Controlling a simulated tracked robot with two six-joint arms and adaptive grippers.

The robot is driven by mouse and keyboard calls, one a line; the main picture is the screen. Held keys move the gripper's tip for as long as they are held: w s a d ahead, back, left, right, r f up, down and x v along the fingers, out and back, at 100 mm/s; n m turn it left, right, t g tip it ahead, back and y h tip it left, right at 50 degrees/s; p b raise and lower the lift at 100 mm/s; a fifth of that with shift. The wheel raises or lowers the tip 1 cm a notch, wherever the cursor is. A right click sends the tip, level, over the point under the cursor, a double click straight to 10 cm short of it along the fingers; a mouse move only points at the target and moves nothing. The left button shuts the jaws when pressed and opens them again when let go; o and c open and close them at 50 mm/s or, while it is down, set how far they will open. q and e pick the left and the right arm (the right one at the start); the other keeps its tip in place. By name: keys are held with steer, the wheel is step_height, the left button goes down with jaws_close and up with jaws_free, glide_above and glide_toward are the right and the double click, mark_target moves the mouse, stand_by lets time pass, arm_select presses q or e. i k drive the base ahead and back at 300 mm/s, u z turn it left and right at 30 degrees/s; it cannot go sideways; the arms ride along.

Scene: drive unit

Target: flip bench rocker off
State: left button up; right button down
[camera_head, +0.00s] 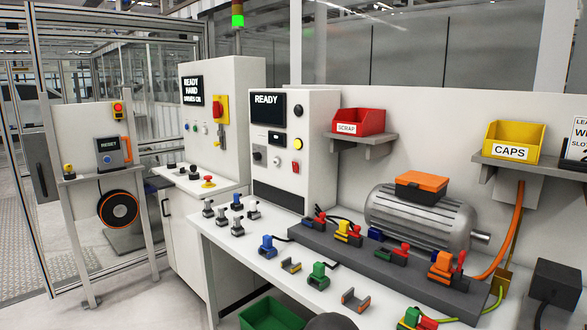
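The bench's control cabinet (262,185) stands at the back left of the bench, with a lit screen (266,104) reading "READY". On its face are a small black display (276,141), a round black knob (298,110), a yellow button (297,144) and a dark selector (257,156). A small red rocker-like switch (295,167) sits at the lower right of the face. It is too small to tell which way it is tipped, and no label marks it as the bench rocker. Neither of my grippers is in view.
A grey motor (418,215) and coloured connectors on a dark rail (350,248) fill the bench's right part. Several small levers (237,203) stand in front of the cabinet. Left is another cabinet (232,90) with a red-yellow switch (219,109). Red (359,121) and yellow (513,141) bins sit on shelves.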

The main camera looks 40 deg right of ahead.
mark_target(295, 168)
steer(key=u, duration=0.1)
steer(key=i, duration=1.9)
steer(key=z, duration=4.65)
steer(key=k, duration=0.1)
steer(key=u, duration=2.95)
steer(key=k, duration=0.95)
steer(key=z, duration=0.1)
steer(key=i, duration=0.45)
